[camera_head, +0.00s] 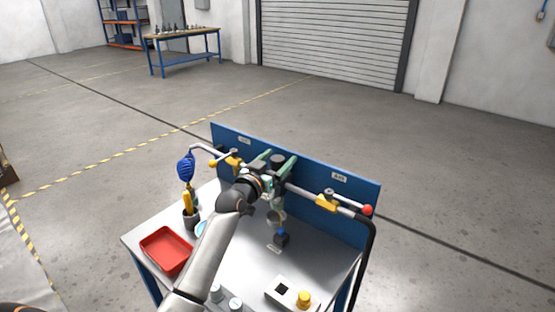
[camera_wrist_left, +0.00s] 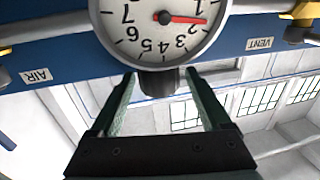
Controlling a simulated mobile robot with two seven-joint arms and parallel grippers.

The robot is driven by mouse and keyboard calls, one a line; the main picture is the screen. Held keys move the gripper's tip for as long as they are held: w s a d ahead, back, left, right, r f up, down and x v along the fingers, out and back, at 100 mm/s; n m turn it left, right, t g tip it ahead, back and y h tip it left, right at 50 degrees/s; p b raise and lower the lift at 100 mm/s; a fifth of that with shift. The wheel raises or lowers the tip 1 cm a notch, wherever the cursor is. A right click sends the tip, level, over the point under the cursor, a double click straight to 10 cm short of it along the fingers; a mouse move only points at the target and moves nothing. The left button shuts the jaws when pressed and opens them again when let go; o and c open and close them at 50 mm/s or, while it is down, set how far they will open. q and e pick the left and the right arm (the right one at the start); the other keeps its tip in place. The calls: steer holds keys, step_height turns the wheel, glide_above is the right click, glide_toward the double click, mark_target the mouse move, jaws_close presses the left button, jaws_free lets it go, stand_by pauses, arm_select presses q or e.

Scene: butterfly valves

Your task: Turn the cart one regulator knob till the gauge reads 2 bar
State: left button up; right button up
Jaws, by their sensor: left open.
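The dark regulator knob (camera_head: 278,158) sits on the pipe at the middle of the blue panel. My left gripper (camera_head: 274,164) is open, with a green finger on either side of the knob. In the left wrist view the knob (camera_wrist_left: 156,82) shows between the two fingertips (camera_wrist_left: 160,74); contact cannot be told. The white gauge (camera_wrist_left: 150,42) is upside down above it in that view, cut by the top edge. My right gripper is not in view.
The cart top (camera_head: 255,262) holds a red tray (camera_head: 166,250), a dark cup (camera_head: 190,218) with yellow-handled tools, and a box with a yellow button (camera_head: 304,298). Yellow valve handles (camera_head: 326,203) flank the regulator. A blue hose coil (camera_head: 185,168) hangs left. Open floor surrounds the cart.

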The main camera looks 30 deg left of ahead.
arm_select(q)
jaws_close()
steer(key=m+h+b, duration=0.2)
steer(key=h+b, duration=0.1)
steer(key=b, duration=0.4)
steer(key=shift+f+h, duration=0.1)
steer(key=shift+h, duration=0.2)
steer(key=shift+m+h+b, duration=0.3)
steer(key=shift+b, duration=0.3)
steer(key=shift+r, duration=0.25)
